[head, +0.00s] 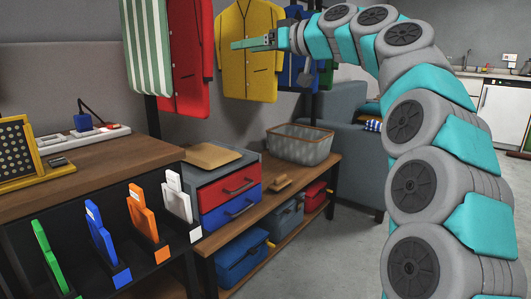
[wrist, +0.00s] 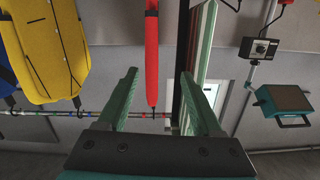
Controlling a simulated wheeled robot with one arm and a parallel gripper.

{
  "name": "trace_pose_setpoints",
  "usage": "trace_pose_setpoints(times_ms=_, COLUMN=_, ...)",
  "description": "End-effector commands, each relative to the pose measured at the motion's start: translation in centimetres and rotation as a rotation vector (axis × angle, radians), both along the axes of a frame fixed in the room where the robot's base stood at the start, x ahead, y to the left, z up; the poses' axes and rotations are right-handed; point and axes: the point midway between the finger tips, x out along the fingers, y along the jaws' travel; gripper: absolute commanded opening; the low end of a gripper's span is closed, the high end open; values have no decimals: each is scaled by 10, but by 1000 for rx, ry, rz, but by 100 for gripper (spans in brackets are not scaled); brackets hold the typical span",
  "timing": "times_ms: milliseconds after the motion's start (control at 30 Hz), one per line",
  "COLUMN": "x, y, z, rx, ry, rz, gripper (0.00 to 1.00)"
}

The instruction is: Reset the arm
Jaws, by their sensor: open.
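My gripper (head: 250,43) is at the end of my raised teal and grey arm, which arches up the right side and over to the left in the head view. It points left and shows in front of the hanging yellow jacket (head: 250,75). In the wrist view, the two green fingers of my gripper (wrist: 163,79) stand apart with nothing held between them. Beyond them a narrow red hanging item (wrist: 152,50) shows, and the yellow jacket (wrist: 45,45) is at the upper left. No car door can be made out in either view.
A red jacket (head: 190,60) and a striped cloth (head: 147,45) hang further left. Below stand a wooden counter (head: 100,165), a shelf with a wire basket (head: 300,146), and a drawer unit (head: 228,190). An armchair (head: 357,165) is behind. Floor is clear (head: 325,255) at front centre.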

Motion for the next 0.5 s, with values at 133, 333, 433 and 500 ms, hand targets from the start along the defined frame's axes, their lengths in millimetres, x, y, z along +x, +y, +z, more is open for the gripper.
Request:
trace_pose_setpoints(times_ms=133, x=-10, y=5, z=-18, rx=-25, ry=75, rz=4, gripper=67)
trace_pose_setpoints(times_ms=333, x=-33, y=14, z=-59, rx=-86, ry=217, rz=5, gripper=67)
trace_pose_setpoints(times_ms=433, x=-55, y=17, z=-90, rx=-133, ry=321, rz=-1, gripper=67)
trace_pose_setpoints(times_ms=500, x=-73, y=16, z=-119, rx=-176, ry=409, rz=-14, gripper=67)
